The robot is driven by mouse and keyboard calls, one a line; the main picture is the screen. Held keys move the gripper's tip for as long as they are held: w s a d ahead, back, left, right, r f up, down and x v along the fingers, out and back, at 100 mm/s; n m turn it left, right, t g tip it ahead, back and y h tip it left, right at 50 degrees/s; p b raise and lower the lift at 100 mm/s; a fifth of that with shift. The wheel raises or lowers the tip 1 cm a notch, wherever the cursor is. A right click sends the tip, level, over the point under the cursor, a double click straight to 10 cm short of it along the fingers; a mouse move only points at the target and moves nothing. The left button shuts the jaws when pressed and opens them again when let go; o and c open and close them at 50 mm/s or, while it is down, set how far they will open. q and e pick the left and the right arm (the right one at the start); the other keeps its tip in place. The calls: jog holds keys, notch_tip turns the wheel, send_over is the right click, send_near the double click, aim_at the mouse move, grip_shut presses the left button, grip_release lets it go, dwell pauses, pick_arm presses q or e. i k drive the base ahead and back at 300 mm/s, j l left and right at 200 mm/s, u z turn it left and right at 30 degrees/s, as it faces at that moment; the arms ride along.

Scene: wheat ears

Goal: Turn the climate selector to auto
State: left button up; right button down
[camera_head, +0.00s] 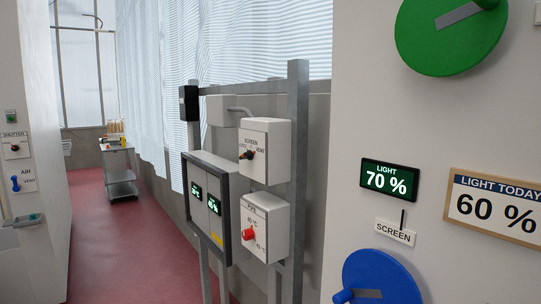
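A white switch box (280,158) hangs on a grey metal frame in the middle of the view. On its front is a small dark rotary knob (246,155) with a little red on it. The labels around the knob seem to read SCREEN above and VENT at the right; the left label is too small to read. I cannot make out the word "auto" on it, nor tell for sure that this is the climate selector. The knob's exact pointing direction is unclear. Neither of my grippers shows.
Below it is a box (278,225) with a red knob (248,234). A grey cabinet (234,163) with green displays stands beside it. At right, a wall carries a green wheel (428,45), blue wheel (385,275) and "LIGHT 70 %" display (390,178). Red floor (110,250) is clear toward a trolley (121,176).

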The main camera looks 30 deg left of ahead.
aim_at(249, 154)
jog(key=u, duration=1.25)
